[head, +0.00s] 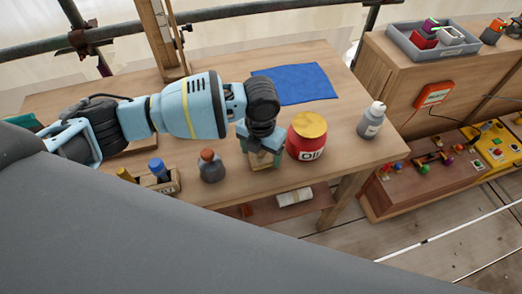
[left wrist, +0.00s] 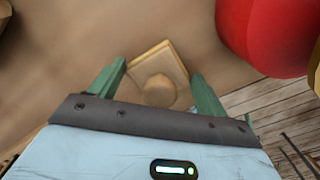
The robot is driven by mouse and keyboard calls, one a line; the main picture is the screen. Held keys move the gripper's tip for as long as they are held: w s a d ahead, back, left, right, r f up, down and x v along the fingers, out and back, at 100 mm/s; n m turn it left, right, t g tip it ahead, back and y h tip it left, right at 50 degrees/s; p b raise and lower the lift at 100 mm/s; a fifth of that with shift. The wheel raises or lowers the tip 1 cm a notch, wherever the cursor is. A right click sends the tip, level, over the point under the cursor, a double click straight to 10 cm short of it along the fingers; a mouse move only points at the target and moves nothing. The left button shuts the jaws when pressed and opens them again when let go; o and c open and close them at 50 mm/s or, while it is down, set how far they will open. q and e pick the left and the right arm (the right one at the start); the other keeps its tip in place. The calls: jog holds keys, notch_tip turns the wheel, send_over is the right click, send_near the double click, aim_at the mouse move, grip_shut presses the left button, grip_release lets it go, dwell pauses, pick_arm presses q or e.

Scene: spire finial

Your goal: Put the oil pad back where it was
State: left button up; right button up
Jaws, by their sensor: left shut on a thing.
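My left gripper (head: 262,160) is low over the front part of the wooden table, just left of the red oil pot (head: 305,145) with its yellow top. In the left wrist view the green fingers (left wrist: 160,88) are shut on the oil pad (left wrist: 162,57), a flat tan square with a round wooden knob. The gripper hides part of the pad in the head view. I cannot tell whether the pad touches the tabletop. The oil pot also shows at the upper right of the left wrist view (left wrist: 268,35). My right gripper is not in view.
A grey bottle with a brown cap (head: 211,168) stands left of the gripper, beside a small wooden rack (head: 172,187) of bottles. A white-capped bottle (head: 371,122) stands right of the pot. A blue cloth (head: 296,84) lies behind. The table's front edge is close.

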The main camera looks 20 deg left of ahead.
pick_arm(q)
jog(key=shift+f, duration=0.1)
jog(key=o, duration=0.9)
notch_tip(320, 180, up, 12)
jog(key=shift+r+p, duration=0.15)
jog(key=shift+p, duration=0.2)
